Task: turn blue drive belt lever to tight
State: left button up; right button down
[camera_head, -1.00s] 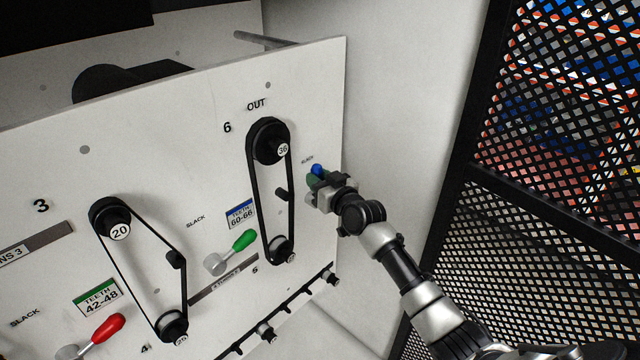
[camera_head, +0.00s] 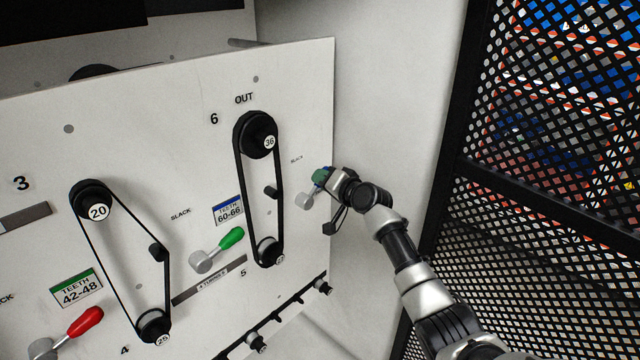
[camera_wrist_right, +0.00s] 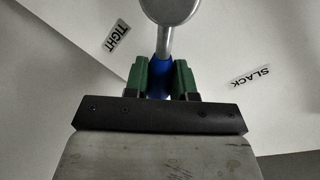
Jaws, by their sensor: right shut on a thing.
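The blue lever (camera_head: 316,186) is at the right edge of the white panel, its grey hub (camera_head: 304,200) below and left of my right gripper (camera_head: 322,175). The lever tilts up and right from the hub. In the right wrist view, the blue handle (camera_wrist_right: 160,72) sits between the green fingertips of my right gripper (camera_wrist_right: 160,80), which is shut on it. There, the TIGHT label (camera_wrist_right: 117,36) is left of the lever and the SLACK label (camera_wrist_right: 250,77) right. The handle's end is hidden by the gripper. My left gripper is not in view.
A looped belt (camera_head: 240,190) with pulleys marked OUT is left of the lever. A green lever (camera_head: 231,238) and a red lever (camera_head: 86,321) are further left on the panel. A black mesh fence (camera_head: 480,215) stands to the right, beyond my right arm.

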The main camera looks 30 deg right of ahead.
jog(key=shift+w+d+f+m+g+y+b, duration=0.15)
jog(key=shift+d+f+m+y+b, duration=0.15)
jog(key=shift+f+m, duration=0.5)
jog(key=shift+w+d+f+m+g+y+b, duration=0.15)
jog(key=shift+d+f+m+b, duration=0.25)
jog(key=shift+m, duration=0.6)
jog(key=shift+s+a, duration=0.1)
jog(key=c, duration=0.9)
grip_release()
jog(key=shift+f, duration=0.1)
jog(key=b+v, duration=0.1)
jog(key=v, duration=0.9)
jog(key=shift+s+d, duration=0.2)
jog(key=shift+s, duration=0.2)
